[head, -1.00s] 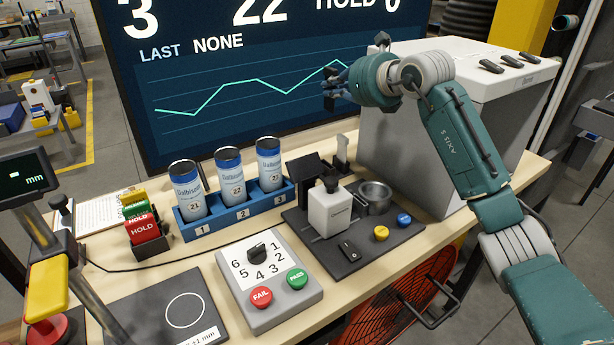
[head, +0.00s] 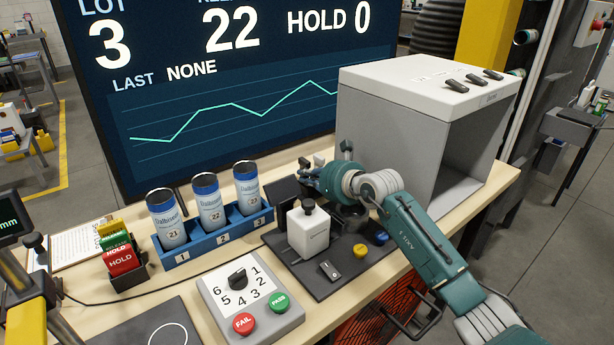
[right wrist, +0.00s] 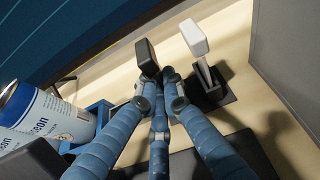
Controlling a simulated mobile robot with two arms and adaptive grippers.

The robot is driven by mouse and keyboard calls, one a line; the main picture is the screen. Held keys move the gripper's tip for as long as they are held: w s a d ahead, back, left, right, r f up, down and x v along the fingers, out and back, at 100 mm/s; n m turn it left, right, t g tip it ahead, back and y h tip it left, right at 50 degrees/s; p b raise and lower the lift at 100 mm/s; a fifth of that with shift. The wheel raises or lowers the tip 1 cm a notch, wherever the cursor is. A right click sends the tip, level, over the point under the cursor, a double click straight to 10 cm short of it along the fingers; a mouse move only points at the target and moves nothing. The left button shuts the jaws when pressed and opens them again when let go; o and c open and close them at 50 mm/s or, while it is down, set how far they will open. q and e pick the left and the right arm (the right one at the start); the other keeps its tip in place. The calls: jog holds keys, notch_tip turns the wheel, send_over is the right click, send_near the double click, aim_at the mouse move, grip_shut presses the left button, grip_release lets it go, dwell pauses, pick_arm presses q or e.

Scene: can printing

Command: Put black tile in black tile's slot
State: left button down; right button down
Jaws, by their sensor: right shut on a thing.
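My right gripper (head: 312,174) is shut on a small dark piece that looks like the black tile (right wrist: 147,57). In the right wrist view the tile stands up beyond the blue fingers (right wrist: 158,85), left of a white tile (right wrist: 194,38). The white tile is on a thin stem in a black holder (right wrist: 212,93). In the head view the white tile (head: 319,160) shows just behind my gripper. The black tile's slot cannot be made out; the fingers cover the area under the tile.
A blue rack (head: 205,240) with three cans stands left of the gripper. A white bottle-like device (head: 308,230) stands on a dark mat (head: 330,282) in front. A grey booth (head: 400,130) rises close on the right, and the large display (head: 230,110) is behind.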

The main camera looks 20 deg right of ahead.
jog(key=shift+f, duration=0.15)
jog(key=shift+f, duration=0.2)
jog(key=c, duration=2.2)
grip_release()
jog(key=shift+r, duration=0.25)
jog(key=shift+s+d, duration=0.1)
jog(key=shift+s, duration=0.1)
jog(key=b+v, duration=0.1)
jog(key=v, duration=1)
jog(key=shift+s+r+b, duration=0.1)
jog(key=shift+s+b, duration=0.15)
jog(key=shift+b, duration=0.05)
jog(key=shift+d, duration=0.1)
